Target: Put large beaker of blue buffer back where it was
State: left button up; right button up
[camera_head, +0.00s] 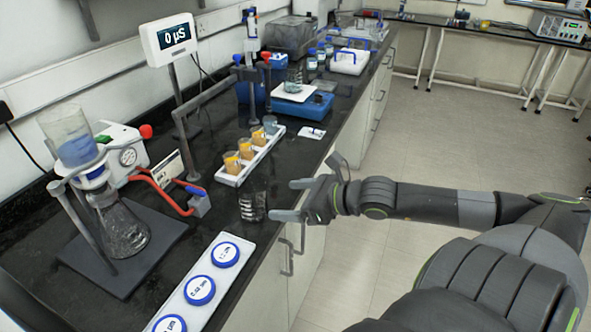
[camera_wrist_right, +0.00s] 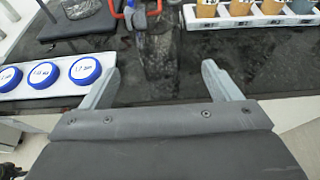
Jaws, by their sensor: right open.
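A clear glass beaker (camera_head: 253,207) with white markings stands upright on the black bench in the head view. It looks empty, with no blue liquid visible in it. My right gripper (camera_head: 281,200) is open at the bench's front edge, its fingers pointing at the beaker and just short of it. In the right wrist view the beaker (camera_wrist_right: 160,50) shows faintly ahead, between the lines of the open fingers (camera_wrist_right: 161,72). Blue liquid sits in the filter funnel (camera_head: 77,148) above a conical flask (camera_head: 122,230). My left gripper is not in view.
A white strip with blue-lidded dishes (camera_head: 199,290) lies at the near edge. A white rack (camera_head: 232,178) holds orange cups and a grey-blue one. A red-tubed clamp (camera_head: 198,203) is left of the beaker. Bare bench lies around the beaker. A meter (camera_head: 168,45) stands behind.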

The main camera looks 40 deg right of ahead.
jog(key=shift+s+d+r, duration=0.15)
jog(key=shift+s+r, duration=0.05)
jog(key=shift+s, duration=0.25)
jog(key=d+f+m+t+h, duration=0.1)
jog(key=d+f+m+h, duration=0.3)
jog(key=d+f+m, duration=1.05)
jog(key=s+d+f+m+g+h, duration=0.1)
jog(key=s+f+m+h, duration=0.15)
jog(key=f+m, duration=0.4)
jog(key=s+d+f+m+g+h, duration=0.15)
jog(key=s+f+m, duration=0.25)
jog(key=f, duration=0.6)
jog(key=s+a+f+m+g, duration=0.4)
jog(key=s+a+f+m, duration=0.25)
jog(key=s+f, duration=0.4)
jog(key=s+a+f+m+g, duration=0.3)
jog(key=s+a+f+m, duration=0.35)
jog(key=s+f, duration=0.4)
jog(key=s+a+f+m+g+y, duration=0.1)
jog(key=s+a+f, duration=0.1)
jog(key=a, duration=0.3)
jog(key=s+a+f+m+g+y, duration=0.1)
jog(key=s+a+f+m+g, duration=0.1)
jog(key=s+a, duration=0.3)
jog(key=shift+s+a+f, duration=0.3)
jog(key=shift+a+f, duration=0.05)
jog(key=shift+f, duration=0.5)
